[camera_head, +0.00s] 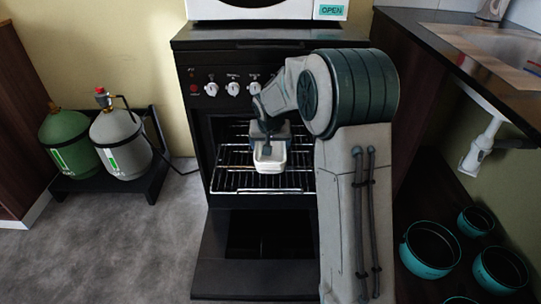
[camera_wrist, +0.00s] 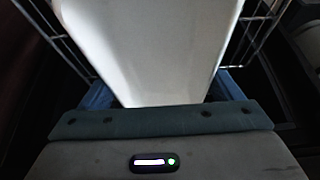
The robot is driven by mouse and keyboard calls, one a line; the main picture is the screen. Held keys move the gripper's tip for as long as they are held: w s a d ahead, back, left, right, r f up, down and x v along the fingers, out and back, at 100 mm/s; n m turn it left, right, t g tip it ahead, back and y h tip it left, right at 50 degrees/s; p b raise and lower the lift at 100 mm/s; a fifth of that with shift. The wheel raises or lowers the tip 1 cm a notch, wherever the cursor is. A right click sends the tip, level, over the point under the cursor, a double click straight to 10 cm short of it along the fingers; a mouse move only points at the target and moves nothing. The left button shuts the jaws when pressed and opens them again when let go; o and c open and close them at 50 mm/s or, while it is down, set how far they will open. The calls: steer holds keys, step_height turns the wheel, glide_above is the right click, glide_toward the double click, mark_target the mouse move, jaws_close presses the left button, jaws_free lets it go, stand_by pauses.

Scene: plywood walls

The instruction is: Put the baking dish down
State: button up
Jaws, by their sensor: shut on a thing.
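The white baking dish (camera_head: 270,158) is inside the open black oven, over the wire rack (camera_head: 262,180). I cannot tell whether it rests on the rack or is just above it. My gripper (camera_head: 267,139) reaches in from the front and is shut on the near end of the dish. In the wrist view the dish (camera_wrist: 150,45) fills the middle, with my gripper's blue fingers (camera_wrist: 160,97) on both sides of it. The far end of the dish is cut off in that view. My arm hides the right part of the oven.
The oven door (camera_head: 255,270) is folded down in front. Two gas bottles, one green (camera_head: 68,142) and one grey (camera_head: 121,143), stand on a black stand at the left. A counter with a sink (camera_head: 490,50) is at the right, with several teal pots (camera_head: 430,250) below it.

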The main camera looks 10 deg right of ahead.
steer(key=w, duration=0.3)
steer(key=shift+d, duration=0.35)
steer(key=shift+f+b, duration=0.55)
steer(key=shift+f, duration=0.2)
steer(key=shift+w+f+b, duration=0.15)
steer(key=shift+f+b, duration=1.3)
steer(key=shift+f, duration=1.25)
steer(key=shift+f, duration=0.15)
steer(key=o, duration=1.3)
steer(key=shift+c, duration=0.2)
